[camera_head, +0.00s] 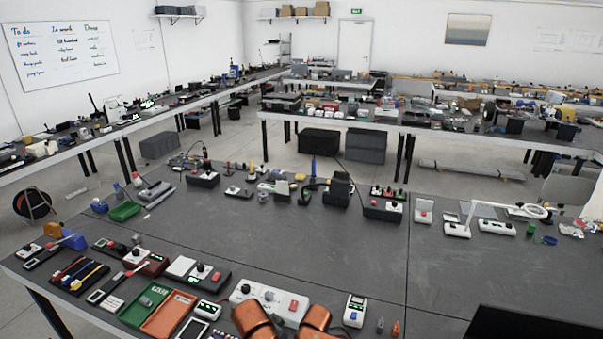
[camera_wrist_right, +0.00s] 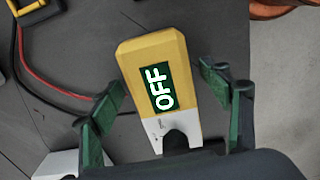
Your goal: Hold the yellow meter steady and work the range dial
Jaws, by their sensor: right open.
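The yellow meter (camera_wrist_right: 150,52) lies on the dark grey table in the right wrist view. Its green screen (camera_wrist_right: 160,87) reads OFF. A black knob (camera_wrist_right: 175,139), which looks like the range dial, shows at its lower end, partly hidden by the dark body of my gripper. My right gripper (camera_wrist_right: 163,97) is open, with one green finger on each side of the meter and gaps between fingers and meter. In the head view only copper-coloured parts of my arms show at the bottom edge; neither gripper nor the yellow meter can be made out there.
Red (camera_wrist_right: 36,78) and black leads run along the table left of the meter, near a yellow-and-black object (camera_wrist_right: 36,8). The table's middle is clear.

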